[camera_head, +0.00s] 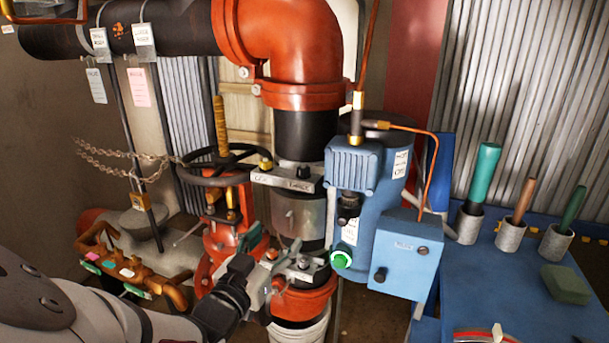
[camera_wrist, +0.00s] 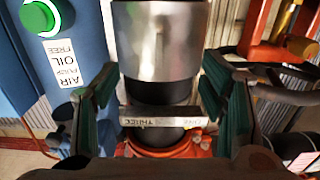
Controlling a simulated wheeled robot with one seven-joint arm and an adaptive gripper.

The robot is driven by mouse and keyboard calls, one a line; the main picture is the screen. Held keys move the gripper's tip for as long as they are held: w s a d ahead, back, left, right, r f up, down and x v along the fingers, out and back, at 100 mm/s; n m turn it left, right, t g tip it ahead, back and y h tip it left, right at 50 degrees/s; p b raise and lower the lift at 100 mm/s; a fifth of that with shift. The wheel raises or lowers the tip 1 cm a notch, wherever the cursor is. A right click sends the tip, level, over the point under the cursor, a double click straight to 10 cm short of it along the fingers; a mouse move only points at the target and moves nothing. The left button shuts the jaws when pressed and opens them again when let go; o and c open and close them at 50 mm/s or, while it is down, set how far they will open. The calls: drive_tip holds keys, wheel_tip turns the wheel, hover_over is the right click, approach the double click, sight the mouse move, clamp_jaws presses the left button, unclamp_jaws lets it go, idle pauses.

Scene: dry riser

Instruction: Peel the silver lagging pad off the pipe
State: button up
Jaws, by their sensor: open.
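The silver lagging pad (camera_head: 300,214) wraps the black vertical pipe (camera_head: 306,136) between two labelled clamp plates. In the wrist view the pad (camera_wrist: 160,38) fills the upper middle, with a plate (camera_wrist: 162,117) carrying upside-down text beyond its lower edge. My gripper (camera_head: 272,264) is at the pipe's lower left, near the lower clamp plate (camera_head: 304,268). Its green-lined fingers (camera_wrist: 157,72) are apart and empty, one on each side of the pipe in the wrist view. I cannot tell if either finger touches the pad.
A blue pump unit (camera_head: 365,215) with a green button stands close right of the pipe. A red valve with a black handwheel (camera_head: 222,165) stands close left. A blue bench (camera_head: 500,285) at right holds tools in grey cups. Chains (camera_head: 125,160) hang at left.

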sight(288, 222)
drive_tip(key=b+x, duration=0.1)
drive_tip(key=x, duration=0.6)
drive_tip(key=c, duration=1.1)
drive_tip(key=o, duration=0.4)
drive_tip(key=shift+d+r, duration=0.1)
drive_tip(key=shift+r, duration=0.05)
drive_tip(key=c, duration=0.5)
drive_tip(key=shift+s, duration=0.15)
drive_tip(key=shift+c, duration=0.5)
